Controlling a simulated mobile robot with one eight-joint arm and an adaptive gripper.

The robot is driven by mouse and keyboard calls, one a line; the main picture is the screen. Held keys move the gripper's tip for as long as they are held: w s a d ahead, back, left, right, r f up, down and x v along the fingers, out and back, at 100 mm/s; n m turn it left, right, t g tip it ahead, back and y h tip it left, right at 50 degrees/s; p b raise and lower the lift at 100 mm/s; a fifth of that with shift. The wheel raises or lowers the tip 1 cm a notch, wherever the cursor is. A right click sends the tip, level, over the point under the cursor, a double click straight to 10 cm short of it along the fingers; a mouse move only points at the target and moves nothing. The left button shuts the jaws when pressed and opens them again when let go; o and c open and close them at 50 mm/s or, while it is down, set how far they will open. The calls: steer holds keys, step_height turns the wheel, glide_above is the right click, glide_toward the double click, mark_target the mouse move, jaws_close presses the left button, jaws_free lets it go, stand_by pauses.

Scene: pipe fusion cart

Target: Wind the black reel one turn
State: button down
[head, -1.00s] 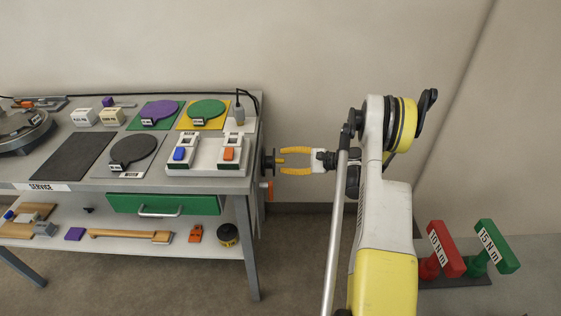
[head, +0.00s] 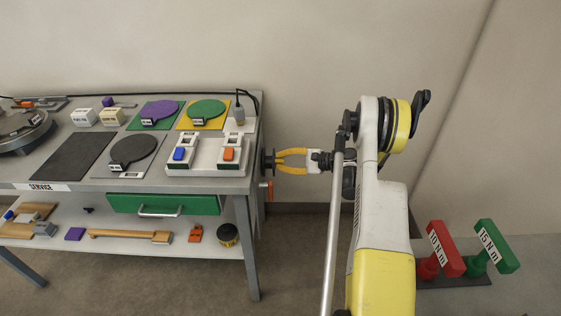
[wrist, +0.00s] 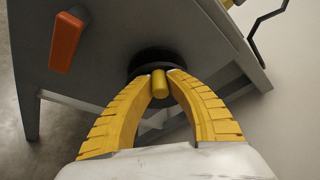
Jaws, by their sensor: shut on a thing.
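The black reel (head: 266,160) is mounted on the right end of the grey cart. It also shows in the wrist view (wrist: 146,57) as a dark disc, partly hidden behind my fingers. A short yellow knob (wrist: 159,84) sticks out from the reel towards me. My gripper (head: 279,161) reaches the reel from the right, its yellow fingers on both sides of the knob. In the wrist view my gripper (wrist: 161,80) is shut on the knob near the fingertips.
An orange handle (head: 270,190) sits on the cart's end just below the reel; it is at upper left in the wrist view (wrist: 67,42). A black cable (head: 255,101) bends over the cart's back corner.

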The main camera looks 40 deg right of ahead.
steer(key=shift+s+a+f+n+t+y, duration=0.15)
steer(key=shift+f+n+t, duration=0.45)
steer(key=shift+n, duration=0.9)
steer(key=shift+s+a+f+n+t+y, duration=0.15)
steer(key=shift+f+n+t, duration=0.4)
steer(key=shift+n, duration=0.95)
steer(key=shift+s+a+f+n+t+y, duration=0.1)
steer(key=shift+s+f+n+t+y, duration=0.2)
steer(key=shift+n+t, duration=0.85)
steer(key=shift+w+n+g, duration=0.1)
steer(key=shift+n+g, duration=0.25)
steer(key=shift+g, duration=0.05)
steer(key=c, duration=1.3)
jaws_free()
steer(key=v, duration=0.7)
steer(key=shift+s, duration=0.25)
